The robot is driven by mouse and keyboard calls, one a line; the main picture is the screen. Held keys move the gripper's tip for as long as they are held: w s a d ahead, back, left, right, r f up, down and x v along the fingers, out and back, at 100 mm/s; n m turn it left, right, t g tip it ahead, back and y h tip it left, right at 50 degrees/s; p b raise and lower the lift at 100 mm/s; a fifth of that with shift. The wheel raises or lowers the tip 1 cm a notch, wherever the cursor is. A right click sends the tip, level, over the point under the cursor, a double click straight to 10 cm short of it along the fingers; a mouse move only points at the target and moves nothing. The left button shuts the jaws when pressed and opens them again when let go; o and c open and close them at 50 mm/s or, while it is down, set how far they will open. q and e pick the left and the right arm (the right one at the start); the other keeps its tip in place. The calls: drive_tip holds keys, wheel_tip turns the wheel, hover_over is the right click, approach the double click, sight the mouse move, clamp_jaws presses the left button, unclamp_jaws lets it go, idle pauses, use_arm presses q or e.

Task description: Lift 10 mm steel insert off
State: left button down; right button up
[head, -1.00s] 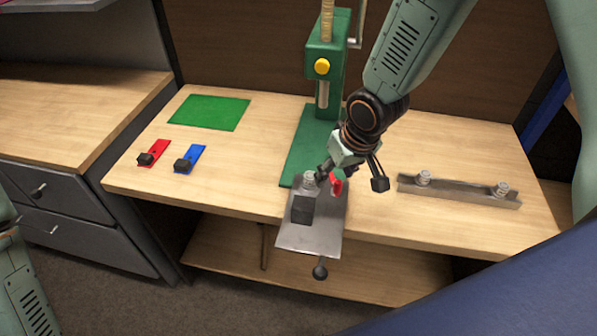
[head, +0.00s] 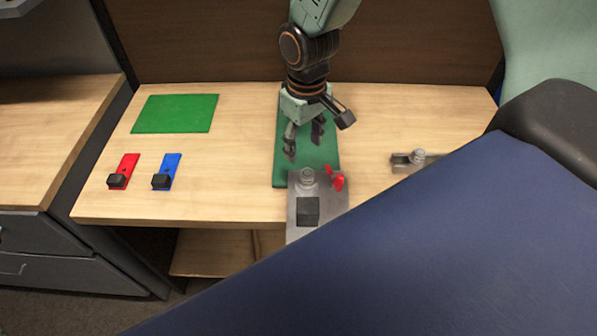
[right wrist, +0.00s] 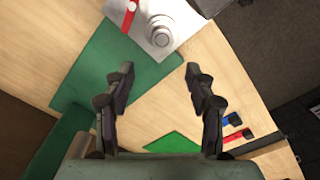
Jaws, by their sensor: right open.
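A round stepped steel insert (head: 307,176) stands on the grey metal plate (head: 296,228) at the table's front edge. The insert (right wrist: 162,32) also shows in the right wrist view, ahead of the fingertips. A similar insert (head: 418,155) sits on a metal rail (head: 402,164) to the right; no size mark is readable on either. My right gripper (head: 303,144) is open and empty over the green press base (head: 284,170), behind the plate's insert and apart from it. Its two spread fingers (right wrist: 157,82) show in the right wrist view. My left gripper is out of view.
A red clamp handle (head: 334,178) and a dark block (head: 307,210) are on the plate by the insert. A red holder (head: 127,165), a blue holder (head: 170,165) and a green mat (head: 175,113) lie left. Bare wood lies between. A large blue shape hides the lower right.

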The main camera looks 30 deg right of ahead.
sight(308, 172)
drive_tip(key=shift+s, duration=0.4)
drive_tip(key=shift+s+a+f, duration=0.2)
drive_tip(key=shift+s+f, duration=0.4)
drive_tip(key=shift+s, duration=0.05)
drive_tip(key=shift+s+f, duration=0.1)
drive_tip(key=shift+f, duration=0.25)
drive_tip(key=f, duration=0.3)
drive_tip(key=w+f, duration=0.1)
drive_tip(key=f, duration=0.1)
drive_tip(key=shift+d+f, duration=0.1)
drive_tip(key=shift+d, duration=0.3)
drive_tip(key=shift+s+f, duration=0.1)
drive_tip(key=shift+f, duration=0.1)
drive_tip(key=shift+s+a, duration=0.1)
drive_tip(key=shift+a, duration=0.05)
drive_tip(key=shift+s+a+r, duration=0.1)
drive_tip(key=shift+a+r, duration=0.05)
drive_tip(key=shift+w+d+f, duration=0.25)
drive_tip(key=shift+w, duration=0.05)
drive_tip(key=c, duration=0.4)
drive_tip(key=shift+s+a+r, duration=0.2)
drive_tip(key=shift+s, duration=0.05)
drive_tip(key=c, duration=0.6)
clamp_jaws()
drive_tip(key=shift+w+d+f, duration=0.15)
drive_tip(key=shift+w, duration=0.05)
